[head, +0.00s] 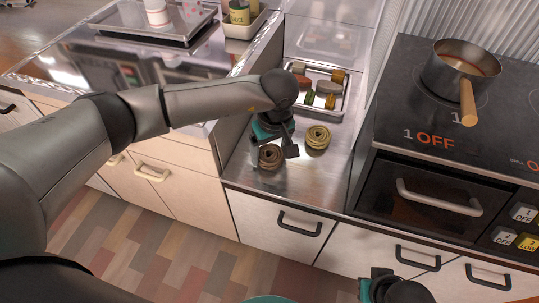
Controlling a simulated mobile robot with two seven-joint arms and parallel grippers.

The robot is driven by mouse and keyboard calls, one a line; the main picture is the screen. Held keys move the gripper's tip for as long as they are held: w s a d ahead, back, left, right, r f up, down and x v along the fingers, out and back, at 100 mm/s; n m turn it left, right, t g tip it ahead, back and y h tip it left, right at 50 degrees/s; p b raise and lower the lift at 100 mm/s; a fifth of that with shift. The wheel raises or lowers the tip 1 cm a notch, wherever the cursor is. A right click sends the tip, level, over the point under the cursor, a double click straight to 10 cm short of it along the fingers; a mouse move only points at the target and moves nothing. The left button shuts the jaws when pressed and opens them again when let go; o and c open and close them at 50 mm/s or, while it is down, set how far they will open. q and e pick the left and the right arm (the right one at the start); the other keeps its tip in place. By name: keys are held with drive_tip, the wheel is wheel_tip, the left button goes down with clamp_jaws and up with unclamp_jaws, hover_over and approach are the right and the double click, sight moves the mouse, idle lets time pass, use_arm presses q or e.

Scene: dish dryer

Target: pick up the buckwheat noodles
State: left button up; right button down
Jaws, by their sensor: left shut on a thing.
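The buckwheat noodles, a brownish coiled nest (269,158), are at the front left of the steel counter in the head view. My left gripper (273,150) points down over them from behind and is shut on them. Its dark finger shows on the right side of the nest; the other finger is mostly hidden. I cannot tell whether the nest is lifted off the counter. My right gripper (385,290) is at the bottom edge, partly cut off, in front of the drawers.
A metal tray (345,98) with several small food pieces sits behind the nests. A pot (461,70) with a wooden handle stands on the black stove (405,110) at right. The steel counter (315,180) is clear in front of the nests.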

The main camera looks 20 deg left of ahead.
use_arm(q)
drive_tip(key=c, duration=0.3)
drive_tip(key=shift+r, duration=0.15)
